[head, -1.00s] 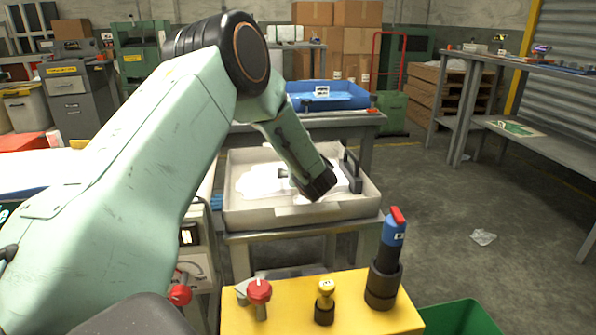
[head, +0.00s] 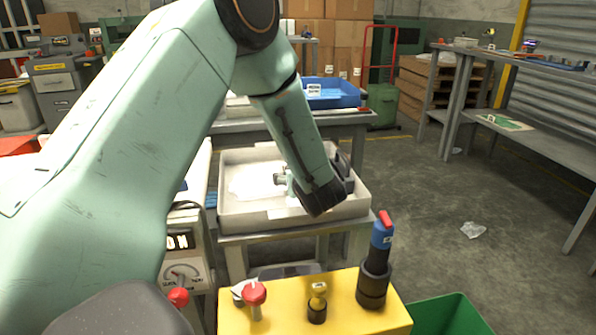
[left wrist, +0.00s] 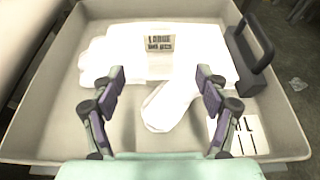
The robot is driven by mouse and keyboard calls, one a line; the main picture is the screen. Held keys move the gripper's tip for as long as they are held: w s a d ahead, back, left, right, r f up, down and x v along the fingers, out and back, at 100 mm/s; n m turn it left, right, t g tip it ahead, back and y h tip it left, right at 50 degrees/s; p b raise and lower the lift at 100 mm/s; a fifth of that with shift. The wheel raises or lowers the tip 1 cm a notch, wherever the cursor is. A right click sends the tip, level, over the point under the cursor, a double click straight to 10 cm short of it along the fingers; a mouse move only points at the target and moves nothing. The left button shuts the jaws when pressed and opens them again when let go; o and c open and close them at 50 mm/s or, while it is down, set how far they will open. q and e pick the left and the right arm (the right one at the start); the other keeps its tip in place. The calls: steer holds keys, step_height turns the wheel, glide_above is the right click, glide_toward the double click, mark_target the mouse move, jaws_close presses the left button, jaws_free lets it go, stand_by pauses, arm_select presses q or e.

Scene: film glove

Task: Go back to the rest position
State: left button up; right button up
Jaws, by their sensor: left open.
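My left gripper (left wrist: 160,112) is open and empty in the left wrist view, its two fingers spread wide. It points down at a pale tray (left wrist: 42,95). A white film glove (left wrist: 170,75) with a printed label (left wrist: 160,42) lies flat in the tray, beyond and between the fingertips. In the head view, my left arm reaches in from the left and ends over the tray (head: 240,219). The arm hides part of the glove (head: 250,182), and the gripper shows only partly there. My right gripper is not seen.
A dark-handled block (left wrist: 252,50) sits at the tray's right side. A yellow box (head: 340,325) with red and yellow knobs and a blue-and-black lever stands in front of the tray. A green bin (head: 450,318) is at the lower right. Open floor lies to the right.

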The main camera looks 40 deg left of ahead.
arm_select(q)
steer(key=shift+v, duration=0.85)
steer(key=shift+w+a, duration=0.1)
steer(key=b+x, duration=0.1)
steer(key=x, duration=0.3)
steer(key=b+x, duration=0.1)
steer(key=x, duration=0.3)
steer(key=b+x, duration=0.1)
steer(key=x, duration=0.3)
steer(key=shift+f+b, duration=0.3)
steer(key=shift+b, duration=0.1)
step_height(320, 180, up, 2)
steer(key=shift+r+p, duration=0.2)
steer(key=shift+p, duration=0.45)
steer(key=shift+r, duration=0.35)
steer(key=shift+f, duration=0.15)
